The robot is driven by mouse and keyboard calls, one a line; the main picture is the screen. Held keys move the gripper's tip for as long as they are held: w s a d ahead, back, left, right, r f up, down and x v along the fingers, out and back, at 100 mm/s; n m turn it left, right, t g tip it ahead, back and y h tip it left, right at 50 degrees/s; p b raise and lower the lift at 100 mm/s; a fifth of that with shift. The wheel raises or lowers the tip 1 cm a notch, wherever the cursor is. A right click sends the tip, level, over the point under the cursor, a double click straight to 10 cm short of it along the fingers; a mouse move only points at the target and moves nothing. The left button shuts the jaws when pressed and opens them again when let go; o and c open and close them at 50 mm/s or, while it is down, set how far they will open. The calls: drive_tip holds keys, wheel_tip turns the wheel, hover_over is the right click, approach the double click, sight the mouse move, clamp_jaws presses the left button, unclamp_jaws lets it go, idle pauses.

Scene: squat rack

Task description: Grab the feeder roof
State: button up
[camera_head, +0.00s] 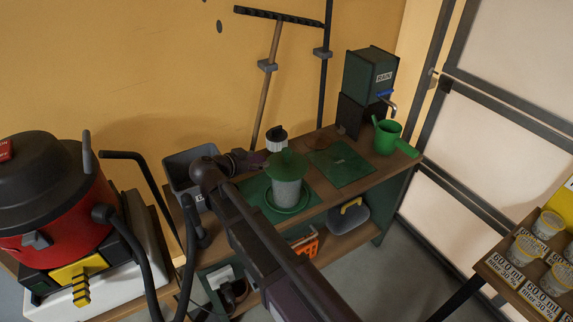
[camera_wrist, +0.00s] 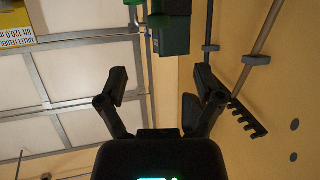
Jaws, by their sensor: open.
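The feeder roof (camera_head: 286,163) is a green, shallow cone on top of a pale, speckled, cylindrical feeder body (camera_head: 287,193). The feeder stands upright in a green dish on a green mat on the workbench. The roof cannot be made out in that view.
A black-lidded jar (camera_head: 277,140) stands behind the feeder. A grey bin (camera_head: 190,165) is on the left.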

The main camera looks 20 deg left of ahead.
sight(283, 156)
drive_tip(key=b+x, duration=0.3)
drive_tip(key=x, duration=0.4)
drive_tip(key=shift+f, duration=0.2)
drive_tip(key=shift+w+d+f, duration=0.15)
drive_tip(key=shift+w+d, duration=0.05)
drive_tip(key=shift+w, duration=0.4)
drive_tip(key=shift+w+d+f+b, duration=0.3)
drive_tip(key=shift+w+f+b, duration=0.25)
drive_tip(key=shift+b, duration=0.15)
drive_tip(key=b+x, duration=0.1)
drive_tip(key=x, duration=0.1)
drive_tip(key=shift+w+d+f, duration=0.15)
drive_tip(key=shift+w+f, duration=0.05)
drive_tip(key=shift+f, duration=0.05)
drive_tip(key=shift+w+d+f, duration=0.15)
drive_tip(key=shift+w+d, duration=0.1)
drive_tip(key=shift+w, duration=0.2)
drive_tip(key=shift+c, duration=0.3)
